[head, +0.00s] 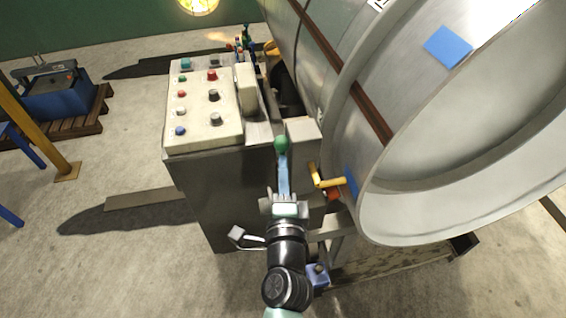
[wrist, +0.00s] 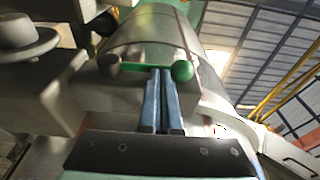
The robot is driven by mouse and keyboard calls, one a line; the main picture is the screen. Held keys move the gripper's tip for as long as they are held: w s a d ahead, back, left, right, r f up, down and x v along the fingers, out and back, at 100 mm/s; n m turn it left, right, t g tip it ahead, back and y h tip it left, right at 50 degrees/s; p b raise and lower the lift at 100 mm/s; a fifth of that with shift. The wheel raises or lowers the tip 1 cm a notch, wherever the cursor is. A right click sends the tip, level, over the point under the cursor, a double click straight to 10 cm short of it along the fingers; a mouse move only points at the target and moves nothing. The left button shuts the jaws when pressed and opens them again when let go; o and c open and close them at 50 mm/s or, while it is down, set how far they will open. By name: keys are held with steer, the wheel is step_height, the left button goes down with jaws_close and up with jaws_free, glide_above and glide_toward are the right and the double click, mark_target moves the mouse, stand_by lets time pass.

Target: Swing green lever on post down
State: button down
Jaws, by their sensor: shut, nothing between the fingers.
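The green lever shows in the wrist view as a thin green rod (wrist: 136,68) lying nearly level in the picture, with a round green knob (wrist: 182,71) at its right end. In the head view only the green knob (head: 282,145) shows clearly, beside the console's right edge. My gripper (head: 283,163) has blue fingers, shut and empty, just below the knob in the head view. In the wrist view, my gripper (wrist: 163,74) has its fingertips at the rod, left of the knob. I cannot tell whether they touch it. The post is not clearly visible.
A console (head: 205,130) with several coloured buttons stands left of my gripper. A large metal drum (head: 345,75) fills the right side. A yellow handle (head: 328,182) sticks out close to my gripper's right. Open concrete floor (head: 110,245) lies to the left.

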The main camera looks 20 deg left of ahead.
steer(key=shift+w+a, duration=0.1)
steer(key=shift+w, duration=0.1)
steer(key=shift+r+p, duration=0.25)
steer(key=shift+p, duration=0.25)
